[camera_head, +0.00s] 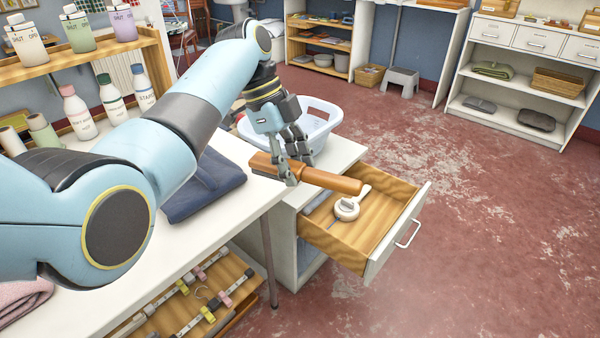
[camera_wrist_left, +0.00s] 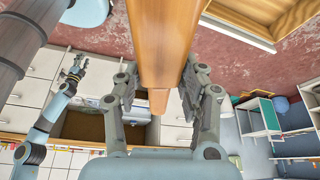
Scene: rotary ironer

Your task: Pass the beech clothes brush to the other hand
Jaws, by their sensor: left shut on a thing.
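The beech clothes brush (camera_head: 328,180) is a long orange-brown wooden piece, held roughly level above the open drawer and the cabinet's corner. My left gripper (camera_head: 290,172) is shut on it near its left part, with the longer end pointing right. In the left wrist view the brush (camera_wrist_left: 162,40) runs between the two fingers, its narrow end towards the palm. My right gripper (camera_wrist_left: 76,68) shows small at the left of that view, well apart from the brush, and its jaws are too small to read. The right arm is not in the head view.
An open wooden drawer (camera_head: 372,242) below the brush holds a small white round item with a handle (camera_head: 347,208). A folded navy cloth (camera_head: 205,188) lies on the white table. The red floor at right is clear.

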